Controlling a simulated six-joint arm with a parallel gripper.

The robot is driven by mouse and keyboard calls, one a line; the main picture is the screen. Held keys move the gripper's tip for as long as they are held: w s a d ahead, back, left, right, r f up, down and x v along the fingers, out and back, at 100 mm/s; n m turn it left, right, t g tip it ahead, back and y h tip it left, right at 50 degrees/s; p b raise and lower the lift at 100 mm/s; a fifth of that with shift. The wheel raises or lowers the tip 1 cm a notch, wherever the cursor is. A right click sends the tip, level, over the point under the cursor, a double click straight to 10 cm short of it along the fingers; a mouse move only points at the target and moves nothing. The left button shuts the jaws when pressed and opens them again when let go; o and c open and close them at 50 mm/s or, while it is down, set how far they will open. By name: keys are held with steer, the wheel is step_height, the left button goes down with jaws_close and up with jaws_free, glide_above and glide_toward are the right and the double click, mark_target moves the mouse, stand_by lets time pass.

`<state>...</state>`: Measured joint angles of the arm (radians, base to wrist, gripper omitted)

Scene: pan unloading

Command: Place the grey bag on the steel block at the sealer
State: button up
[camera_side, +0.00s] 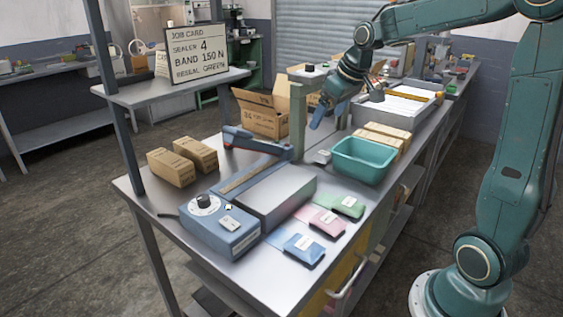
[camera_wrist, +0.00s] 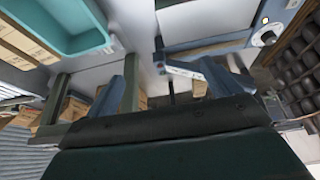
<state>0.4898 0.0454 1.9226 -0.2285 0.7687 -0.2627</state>
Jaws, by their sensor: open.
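The steel block (camera_side: 278,192) is a bare grey slab beside the blue sealer (camera_side: 222,222); its top is clear. The sealer's long arm (camera_side: 258,147) is raised at the back. A small pale grey item (camera_side: 322,157), likely the grey bag, lies on the bench just left of the teal bin; it is too small to be sure. My gripper (camera_side: 331,112) is open, above the back of the bench, apart from that item. In the wrist view its blue fingers (camera_wrist: 172,85) stand wide apart with nothing held between them. I cannot make out the grey bag there.
Blue (camera_side: 303,248), pink (camera_side: 327,223) and green (camera_side: 348,206) bags lie along the front edge. The teal bin (camera_side: 362,160) stands behind them. A greenish post (camera_side: 297,120) is close to my gripper. Cardboard boxes (camera_side: 182,160) sit at left.

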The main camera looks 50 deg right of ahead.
steer(key=s+a, duration=1.5)
steer(key=s, duration=0.5)
steer(key=shift+s+a+t, duration=0.2)
steer(key=shift+s+t, duration=0.05)
steer(key=shift+t, duration=0.15)
steer(key=shift+o, duration=0.3)
steer(key=shift+s+a+f, duration=0.1)
steer(key=shift+s+f, duration=0.15)
steer(key=shift+s, duration=0.2)
steer(key=shift+w, duration=0.1)
